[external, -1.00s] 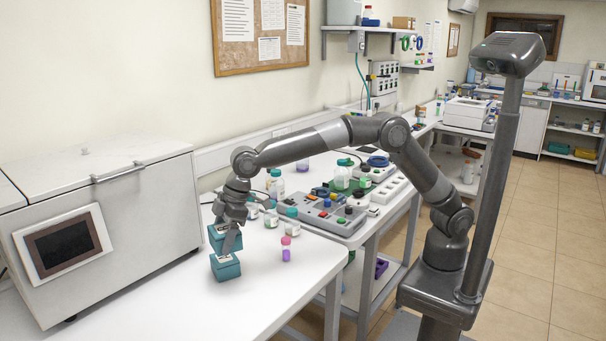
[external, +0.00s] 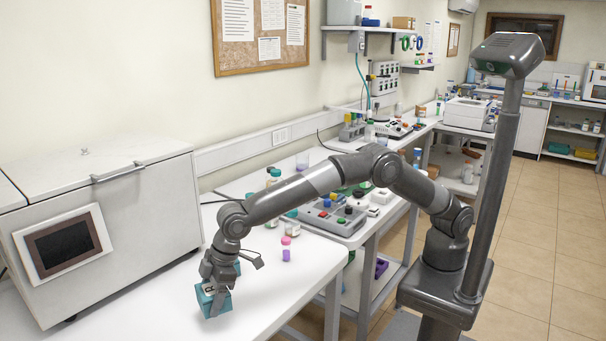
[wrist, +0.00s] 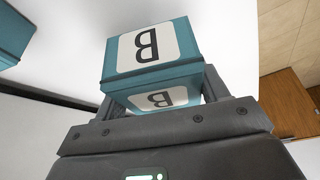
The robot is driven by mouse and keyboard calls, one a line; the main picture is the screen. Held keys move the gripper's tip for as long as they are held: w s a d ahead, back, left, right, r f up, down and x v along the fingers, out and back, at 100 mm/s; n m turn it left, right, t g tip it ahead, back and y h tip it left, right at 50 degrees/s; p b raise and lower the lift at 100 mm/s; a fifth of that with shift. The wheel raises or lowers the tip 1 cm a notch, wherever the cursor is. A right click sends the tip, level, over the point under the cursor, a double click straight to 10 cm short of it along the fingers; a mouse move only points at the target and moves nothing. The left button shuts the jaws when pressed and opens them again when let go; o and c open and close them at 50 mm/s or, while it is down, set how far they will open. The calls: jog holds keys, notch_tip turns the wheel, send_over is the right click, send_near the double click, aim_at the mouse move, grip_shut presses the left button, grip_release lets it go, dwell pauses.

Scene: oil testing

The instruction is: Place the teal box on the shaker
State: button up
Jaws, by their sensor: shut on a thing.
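My gripper (external: 212,290) is low at the front of the white table, shut on a teal box (external: 214,303) with a white label. In the wrist view the teal box (wrist: 150,52) sits between the two fingers and shows black letter B labels on two faces. Whether it touches the table I cannot tell. A second teal box (external: 237,267) is mostly hidden behind my gripper and partly shows at the left edge of the wrist view (wrist: 14,38). A grey device with coloured knobs (external: 335,214) is on the bench beyond; whether it is the shaker I cannot tell.
A large white appliance (external: 155,225) with a dark screen borders the table on the left. A small pink-capped vial (external: 286,248) stands on the white table (external: 275,290) right of my gripper. Several bottles stand farther back. The table's front right is clear.

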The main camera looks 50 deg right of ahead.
jog(key=shift+f, duration=1.9)
jog(key=o, duration=1)
jog(key=shift+f, duration=0.15)
jog(key=shift+o, duration=0.2)
jog(key=v, duration=1.2)
jog(key=shift+d, duration=0.15)
